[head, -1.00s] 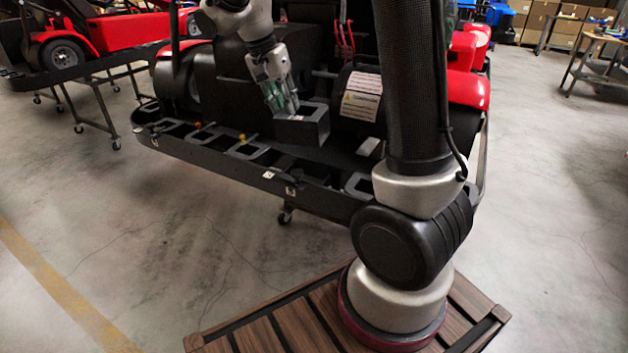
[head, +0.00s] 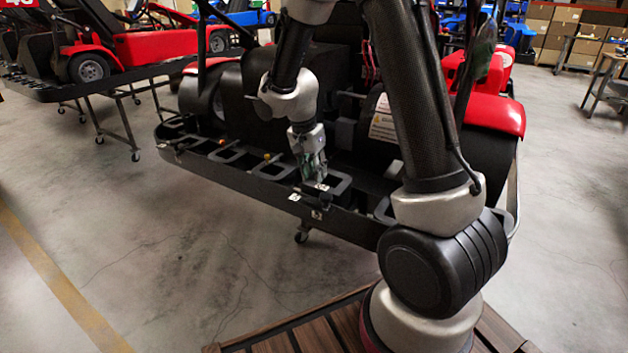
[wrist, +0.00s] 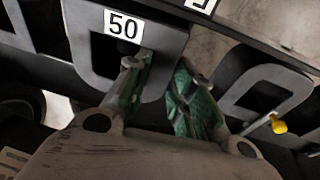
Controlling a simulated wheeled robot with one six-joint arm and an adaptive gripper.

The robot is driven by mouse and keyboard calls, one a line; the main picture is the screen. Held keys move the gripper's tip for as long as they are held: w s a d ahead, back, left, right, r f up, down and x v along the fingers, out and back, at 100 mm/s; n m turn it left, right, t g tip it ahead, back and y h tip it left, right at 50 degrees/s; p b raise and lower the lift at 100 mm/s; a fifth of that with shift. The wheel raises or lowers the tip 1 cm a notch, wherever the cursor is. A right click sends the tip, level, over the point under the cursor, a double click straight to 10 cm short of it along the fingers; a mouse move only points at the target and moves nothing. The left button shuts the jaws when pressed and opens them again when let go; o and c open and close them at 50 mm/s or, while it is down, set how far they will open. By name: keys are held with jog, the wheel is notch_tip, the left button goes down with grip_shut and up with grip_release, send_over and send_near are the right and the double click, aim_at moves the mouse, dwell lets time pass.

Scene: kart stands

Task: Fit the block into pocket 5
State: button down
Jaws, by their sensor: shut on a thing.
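The block is a grey, hollow, open-topped box with a white "50" label in the wrist view (wrist: 85,35); it also shows in the head view (head: 341,186). My gripper (head: 315,179), with green-lined fingers, is shut on one wall of the block. In the wrist view the fingers (wrist: 158,95) straddle that wall. The block is low over the row of grey-rimmed pockets in the black tray (head: 235,181). I cannot tell whether its base is inside a pocket. Pocket 5 cannot be picked out; a white tag at the wrist view's top edge is cut off.
Another grey pocket rim (wrist: 262,75) lies right of the block in the wrist view, with a yellow knob (wrist: 279,126) beside it. White tags (head: 294,197) sit on the tray's front edge. The black and red kart (head: 490,114) stands behind. Floor in front is clear.

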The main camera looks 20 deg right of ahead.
jog(key=shift+f, duration=1.4)
jog(key=c, duration=1.2)
grip_release()
jog(key=shift+f, duration=0.15)
jog(key=r, duration=0.3)
jog(key=a+r, duration=0.1)
jog(key=r, duration=0.3)
jog(key=a+r, duration=0.1)
jog(key=r, duration=0.3)
jog(key=shift+r, duration=0.15)
jog(key=s+d+r+n+t+y, duration=0.15)
jog(key=s+d+r+n, duration=0.25)
jog(key=s+r, duration=0.65)
jog(key=s+d+r+n+t, duration=0.1)
jog(key=s+n, duration=0.2)
jog(key=s, duration=0.4)
jog(key=s+d+n+t, duration=0.1)
jog(key=s+n, duration=0.3)
jog(key=s, duration=0.4)
jog(key=shift+r+t+y, duration=0.35)
